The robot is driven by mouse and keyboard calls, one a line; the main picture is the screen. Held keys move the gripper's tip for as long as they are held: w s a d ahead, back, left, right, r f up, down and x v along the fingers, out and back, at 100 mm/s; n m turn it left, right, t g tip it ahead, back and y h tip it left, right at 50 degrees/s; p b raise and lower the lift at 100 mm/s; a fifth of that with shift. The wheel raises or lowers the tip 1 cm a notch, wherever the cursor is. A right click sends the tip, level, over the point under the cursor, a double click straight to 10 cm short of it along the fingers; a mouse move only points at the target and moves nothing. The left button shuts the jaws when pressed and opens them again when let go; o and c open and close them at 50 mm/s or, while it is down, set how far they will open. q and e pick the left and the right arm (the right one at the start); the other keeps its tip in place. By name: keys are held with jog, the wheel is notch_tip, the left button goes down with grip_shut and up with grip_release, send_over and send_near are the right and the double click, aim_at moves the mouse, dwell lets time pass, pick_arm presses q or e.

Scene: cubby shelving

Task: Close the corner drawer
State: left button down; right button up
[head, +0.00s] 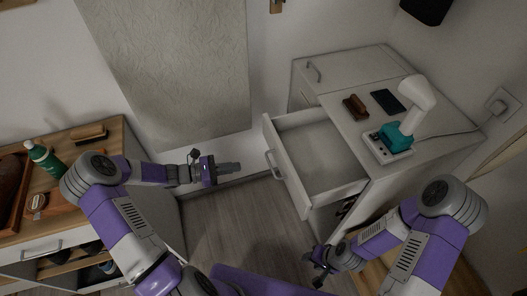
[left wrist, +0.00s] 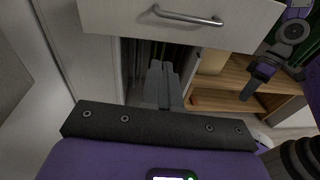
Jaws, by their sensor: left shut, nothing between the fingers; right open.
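The corner drawer (head: 318,150) is pulled out of the white corner cabinet (head: 355,112) and looks empty inside. Its front faces left and carries a metal bar handle (head: 275,164). My left gripper (head: 238,169) is shut and empty, to the left of the drawer front and apart from it in the head view. In the left wrist view the drawer front with its handle (left wrist: 187,17) crosses the top, and my left fingers (left wrist: 163,82) appear below the handle. My right gripper (head: 318,262) is open and empty, low in front of the cabinet.
A teal and white device (head: 394,140), a dark flat item (head: 388,102) and a brown item (head: 355,106) lie on the cabinet top. A wooden-topped cabinet (head: 112,131) with a green bottle (head: 45,158) stands at left. The floor (head: 235,215) between the cabinets is clear.

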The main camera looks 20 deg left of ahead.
pick_arm(q)
notch_tip(320, 180, up, 2)
jog(key=w+a+n+t, duration=0.1)
jog(key=a+t, duration=0.1)
jog(key=a, duration=0.1)
jog(key=b, duration=0.3)
send_near(272, 145)
jog(key=x, duration=0.5)
jog(key=shift+w+d+f, duration=0.15)
jog(key=shift+d, duration=0.2)
jog(key=shift+w+d, duration=0.3)
jog(key=shift+d, duration=0.15)
